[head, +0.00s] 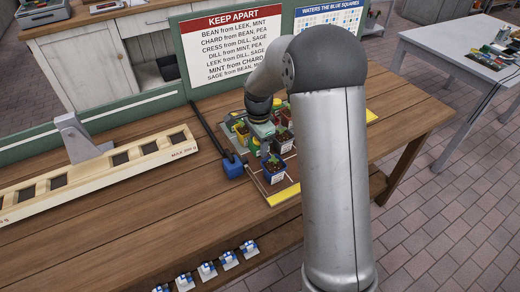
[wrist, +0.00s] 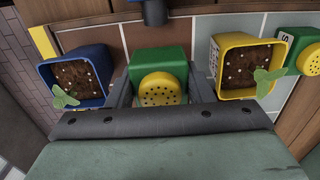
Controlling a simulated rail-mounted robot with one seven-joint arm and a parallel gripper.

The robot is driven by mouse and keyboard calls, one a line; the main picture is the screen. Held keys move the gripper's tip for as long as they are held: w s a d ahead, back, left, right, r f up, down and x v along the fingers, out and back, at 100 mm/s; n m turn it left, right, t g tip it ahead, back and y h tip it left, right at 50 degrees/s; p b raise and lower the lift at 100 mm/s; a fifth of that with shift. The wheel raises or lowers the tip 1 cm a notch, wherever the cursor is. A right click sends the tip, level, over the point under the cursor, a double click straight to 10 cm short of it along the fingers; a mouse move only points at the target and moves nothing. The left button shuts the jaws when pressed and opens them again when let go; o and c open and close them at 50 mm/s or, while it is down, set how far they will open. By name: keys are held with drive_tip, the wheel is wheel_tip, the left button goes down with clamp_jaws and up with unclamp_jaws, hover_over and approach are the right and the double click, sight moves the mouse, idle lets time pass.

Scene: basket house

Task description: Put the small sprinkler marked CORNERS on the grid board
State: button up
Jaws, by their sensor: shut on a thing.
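My gripper (wrist: 160,92) is shut on a small green sprinkler (wrist: 158,60) with a round yellow perforated head, in the middle of the wrist view. No marking on it can be read. In the head view my gripper (head: 263,146) is low over the grid board (head: 283,195), among the pots, and my arm hides part of the board. Whether the held sprinkler touches the board cannot be told. A second green sprinkler (wrist: 288,47) with a yellow head is at the right edge of the wrist view. A white label on it shows only a letter S.
A blue pot (wrist: 80,78) with a seedling is left of the held sprinkler, and a yellow pot (wrist: 243,68) is right of it. A long-handled blue tool (head: 232,167) lies left of the board. A pale trough (head: 90,172) and a KEEP APART sign (head: 229,48) stand further off.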

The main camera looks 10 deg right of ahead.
sight(258, 152)
drive_tip(key=shift+f, duration=1.8)
drive_tip(key=shift+a, duration=0.1)
drive_tip(key=shift+f, duration=0.15)
drive_tip(key=o, duration=1.1)
drive_tip(key=shift+c, duration=0.2)
